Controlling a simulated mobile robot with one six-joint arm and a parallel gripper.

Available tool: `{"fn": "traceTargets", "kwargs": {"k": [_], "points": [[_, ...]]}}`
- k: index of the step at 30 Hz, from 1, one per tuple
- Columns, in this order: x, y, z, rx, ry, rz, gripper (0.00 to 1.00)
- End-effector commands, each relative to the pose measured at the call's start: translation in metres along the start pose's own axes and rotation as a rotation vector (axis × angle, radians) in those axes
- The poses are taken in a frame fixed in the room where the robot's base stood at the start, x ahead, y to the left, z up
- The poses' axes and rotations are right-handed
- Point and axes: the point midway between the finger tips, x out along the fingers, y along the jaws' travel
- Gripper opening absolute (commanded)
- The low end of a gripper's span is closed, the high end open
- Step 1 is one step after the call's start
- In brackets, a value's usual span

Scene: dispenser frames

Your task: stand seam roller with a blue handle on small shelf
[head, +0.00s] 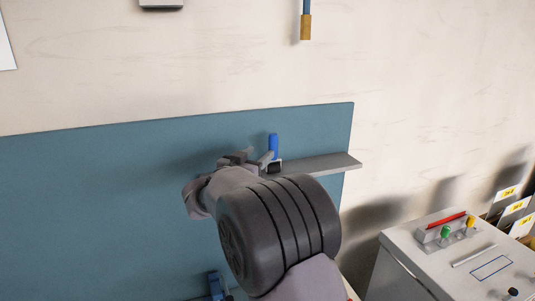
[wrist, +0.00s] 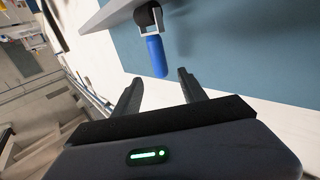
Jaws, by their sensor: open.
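The seam roller has a blue handle (head: 273,146) that points up, with its grey fork and dark wheel down at the small grey shelf (head: 325,163). In the wrist view the picture is turned over: the blue handle (wrist: 156,57) points down from the roller wheel at the shelf edge (wrist: 112,13). My gripper (wrist: 160,78) is open, and the handle's end lies in line with the gap between its fingers, with no visible contact. In the head view my gripper (head: 252,158) is just left of the roller, partly hidden by my arm.
A blue-green board (head: 90,190) on the wall is behind the shelf. Another blue object (head: 215,285) shows low behind my arm. A grey cabinet (head: 440,265) with coloured knobs stands at the right. A tool with a tan end (head: 306,27) hangs above. The shelf's right end is bare.

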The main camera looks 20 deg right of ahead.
Motion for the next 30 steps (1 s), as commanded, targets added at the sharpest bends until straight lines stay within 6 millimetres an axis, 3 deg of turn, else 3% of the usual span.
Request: {"fn": "traceTargets", "kwargs": {"k": [3,8,11,13,14,15,17,19,21,22,24,27,30], "points": [[-0.014,0.0,0.001,0.001,0.0,0.0,0.5],[-0.018,0.001,-0.002,0.004,0.0,-0.004,0.5],[-0.025,-0.003,-0.024,0.076,-0.02,-0.106,0.5],[-0.048,-0.006,-0.051,0.172,-0.077,-0.282,0.5],[-0.066,-0.007,-0.061,0.209,-0.121,-0.375,0.5],[-0.096,-0.004,-0.069,0.246,-0.199,-0.502,0.5],[-0.154,0.012,-0.065,0.261,-0.352,-0.665,0.5],[-0.23,0.051,-0.036,0.226,-0.574,-0.784,0.5],[-0.293,0.1,0.005,0.166,-0.782,-0.805,0.5],[-0.315,0.121,0.023,0.14,-0.859,-0.794,0.5],[-0.354,0.165,0.057,0.09,-1.002,-0.743,0.5],[-0.387,0.209,0.089,0.048,-1.128,-0.664,0.5],[-0.4,0.228,0.102,0.03,-1.181,-0.621,0.5]]}}
